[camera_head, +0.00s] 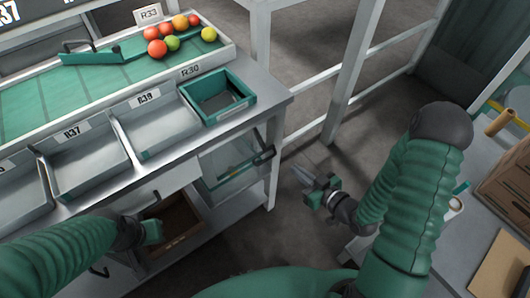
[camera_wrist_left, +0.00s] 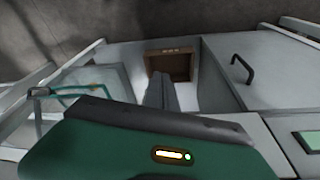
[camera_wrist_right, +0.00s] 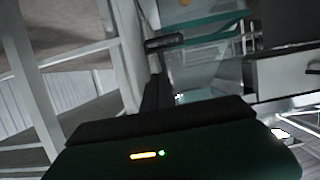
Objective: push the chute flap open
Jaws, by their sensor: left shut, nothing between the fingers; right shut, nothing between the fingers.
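A clear panel (camera_head: 232,165) with a dark handle (camera_head: 265,155) hangs under the bench's right end; I take it for the chute flap, though I cannot tell for sure. The panel also shows in the left wrist view (camera_wrist_left: 85,80) and at the top of the right wrist view (camera_wrist_right: 205,12). My right gripper (camera_head: 301,175) is shut and empty, right of the panel and apart from it. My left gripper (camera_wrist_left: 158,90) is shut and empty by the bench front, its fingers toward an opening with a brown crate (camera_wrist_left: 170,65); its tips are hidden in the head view.
A grey front with a handle (camera_wrist_left: 242,69) is beside the opening. A green tray (camera_head: 240,105) and grey bins (camera_head: 90,180) line the bench top, with several tomatoes (camera_head: 157,48) behind. A white post frame (camera_head: 350,75) stands at the back. A table with a wooden box (camera_head: 510,180) is right.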

